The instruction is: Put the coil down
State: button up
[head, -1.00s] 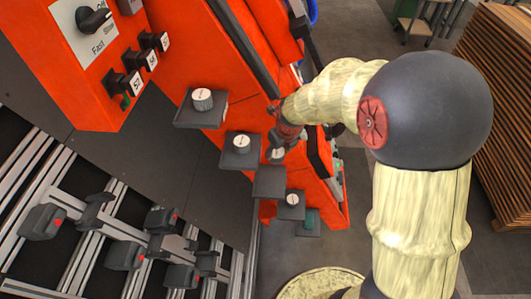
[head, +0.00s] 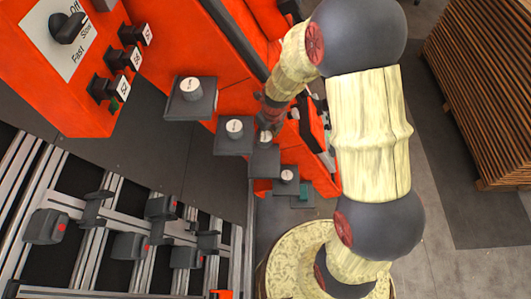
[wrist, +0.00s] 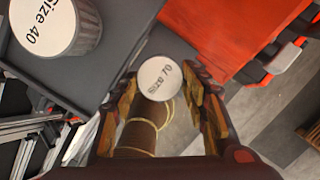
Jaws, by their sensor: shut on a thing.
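In the head view my gripper (head: 270,122) is low beside the orange machine. The coil's white top (head: 265,138) shows just below it, over a small dark shelf (head: 262,164). I cannot tell whether the coil's base touches that shelf.
A "Size 40" coil (wrist: 42,22) stands on a grey shelf close to my gripper's left. Other coils (head: 190,88), (head: 235,128) and (head: 287,174) stand on stepped shelves. An orange control box (head: 90,60) and a rail frame (head: 130,245) lie left. Stacked planks (head: 490,90) stand right.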

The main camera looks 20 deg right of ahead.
notch_tip(320, 180, down, 14)
jog(key=shift+f+b, duration=0.1)
jog(key=shift+b, duration=1)
jog(key=o, duration=1.4)
